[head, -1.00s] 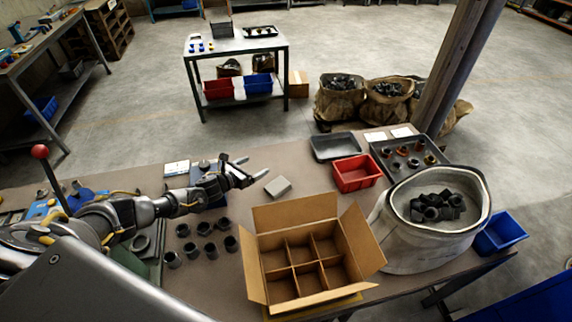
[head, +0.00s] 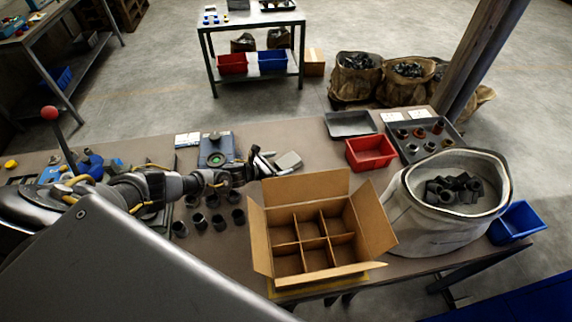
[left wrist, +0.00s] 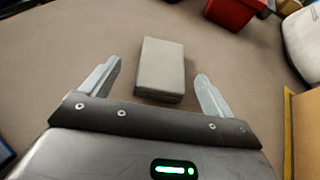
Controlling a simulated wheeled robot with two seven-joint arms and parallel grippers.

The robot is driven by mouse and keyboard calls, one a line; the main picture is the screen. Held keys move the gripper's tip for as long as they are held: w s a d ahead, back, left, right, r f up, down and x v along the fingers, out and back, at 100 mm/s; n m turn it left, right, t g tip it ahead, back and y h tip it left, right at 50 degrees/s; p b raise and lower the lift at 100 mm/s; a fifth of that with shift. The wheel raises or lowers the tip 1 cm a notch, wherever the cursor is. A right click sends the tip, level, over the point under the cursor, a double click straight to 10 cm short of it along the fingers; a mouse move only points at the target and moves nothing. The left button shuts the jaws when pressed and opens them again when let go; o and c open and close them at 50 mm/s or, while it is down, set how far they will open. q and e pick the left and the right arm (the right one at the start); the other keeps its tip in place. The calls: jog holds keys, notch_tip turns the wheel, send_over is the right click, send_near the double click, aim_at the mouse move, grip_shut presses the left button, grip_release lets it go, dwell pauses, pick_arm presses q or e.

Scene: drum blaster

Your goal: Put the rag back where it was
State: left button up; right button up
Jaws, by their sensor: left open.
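The rag looks like a grey folded block (head: 289,160) lying on the table behind the box. It also shows in the left wrist view (left wrist: 161,66), on the brown table top. My left gripper (head: 266,163) is just left of the rag, its fingers apart. In the left wrist view my left gripper (left wrist: 158,72) is open and empty, with the near part of the rag between its two fingers in the picture. I cannot tell the height of the fingers above the table, and no contact shows. My right gripper is not in view.
An open divided cardboard box (head: 271,235) stands in front of the rag. A red bin (head: 371,153), a grey tray (head: 350,124) and a white sack of dark parts (head: 425,220) are to the right. Several dark cups (head: 218,222) stand left of the box.

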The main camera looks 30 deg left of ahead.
aim_at(288, 161)
pick_arm(q)
jog(key=b+x, duration=0.1)
jog(key=x, duration=0.1)
jog(key=b+x, duration=0.2)
jog(key=shift+w+d+f+b, duration=0.2)
jog(key=shift+d+b, duration=0.1)
jog(key=shift+d, duration=0.15)
jog(key=shift+w+d, duration=0.1)
jog(key=shift+w, duration=0.15)
jog(key=shift+r, duration=0.15)
jog(key=shift+s, duration=0.1)
jog(key=c, duration=1.1)
